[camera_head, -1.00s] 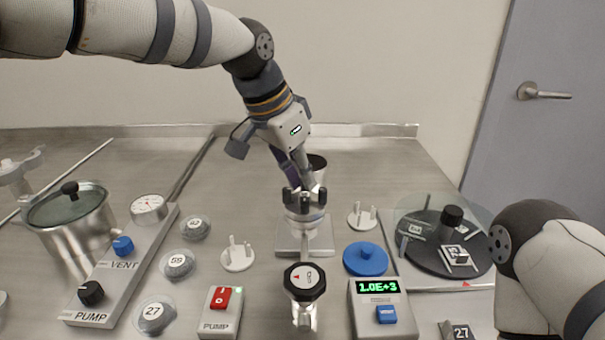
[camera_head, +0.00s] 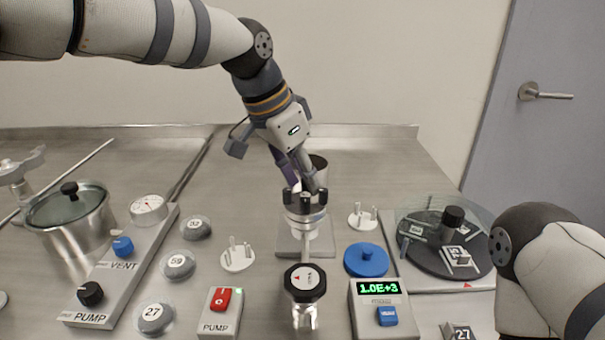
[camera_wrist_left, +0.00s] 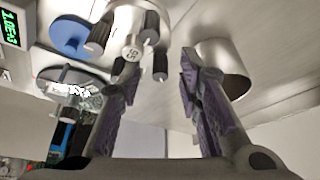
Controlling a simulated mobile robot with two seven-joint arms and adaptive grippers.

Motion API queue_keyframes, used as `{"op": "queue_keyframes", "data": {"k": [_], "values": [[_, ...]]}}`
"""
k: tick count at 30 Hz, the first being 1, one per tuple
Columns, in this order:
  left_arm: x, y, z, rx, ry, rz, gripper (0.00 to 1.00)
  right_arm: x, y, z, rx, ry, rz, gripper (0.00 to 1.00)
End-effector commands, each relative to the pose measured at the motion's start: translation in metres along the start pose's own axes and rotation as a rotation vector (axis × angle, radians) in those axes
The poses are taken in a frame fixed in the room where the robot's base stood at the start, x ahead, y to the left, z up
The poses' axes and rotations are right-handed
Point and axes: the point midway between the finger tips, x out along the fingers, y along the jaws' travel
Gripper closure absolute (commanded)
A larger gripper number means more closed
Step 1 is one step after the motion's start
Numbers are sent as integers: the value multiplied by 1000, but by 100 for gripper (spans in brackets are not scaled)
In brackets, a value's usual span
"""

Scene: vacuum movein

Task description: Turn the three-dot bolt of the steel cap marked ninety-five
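The steel cap (camera_head: 305,208) with black bolt knobs sits on a steel fitting at the table's middle. My right gripper is out of view.
A steel cylinder (camera_head: 318,168) stands close behind the left fingers. In front are a black hexagonal knob (camera_head: 305,281), a pump switch (camera_head: 220,311) and a gauge box (camera_head: 378,310). A blue lid (camera_head: 366,260) and a glass-covered plate (camera_head: 437,240) lie right, a steel pot (camera_head: 75,220) left.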

Motion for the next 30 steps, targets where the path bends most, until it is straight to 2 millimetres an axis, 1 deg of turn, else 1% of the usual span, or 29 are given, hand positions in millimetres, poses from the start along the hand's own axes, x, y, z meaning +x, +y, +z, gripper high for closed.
{"op": "queue_keyframes", "data": {"k": [2,4,9,12,15,19,26,27,28,30], "values": [[-7,-1,-1,0,2,-2,68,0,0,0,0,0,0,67],[-21,-1,-1,0,3,-3,68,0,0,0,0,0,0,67],[-68,-1,-1,0,4,-3,68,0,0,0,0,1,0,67],[-92,0,-1,0,4,-3,68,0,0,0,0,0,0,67],[-109,0,0,0,2,-1,68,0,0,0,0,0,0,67],[-119,0,0,0,0,0,68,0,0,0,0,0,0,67],[-120,0,0,0,0,1,68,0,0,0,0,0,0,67],[-120,0,0,0,0,1,68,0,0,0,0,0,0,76],[-120,0,0,0,0,1,68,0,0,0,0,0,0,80],[-120,0,0,0,0,1,68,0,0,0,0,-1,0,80]]}}
